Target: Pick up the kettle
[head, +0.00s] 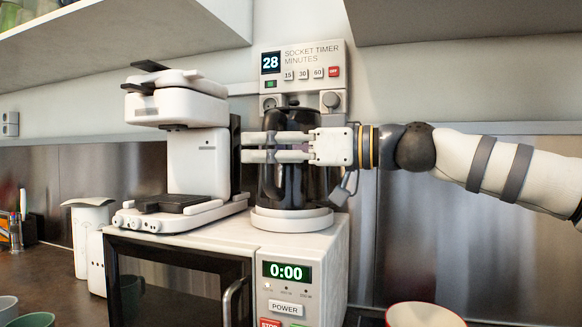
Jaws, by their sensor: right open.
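The kettle (285,185) is dark and glossy. It stands upright on a round white base (290,222) on top of the microwave. My right gripper (247,147) comes in from the right at the height of the kettle's upper body. Its two pale fingers point left across the front of the kettle and hide part of it. The fingers are open with a narrow gap between them. I cannot tell whether they touch the kettle. A small grey part hangs below the gripper's palm, right of the kettle. My left gripper is not in view.
A white coffee machine (182,150) stands close left of the kettle on the microwave (305,262). A socket timer (302,65) reading 28 is on the wall behind. Shelves hang above. White canisters (90,238) stand left, and a bowl (424,315) sits lower right.

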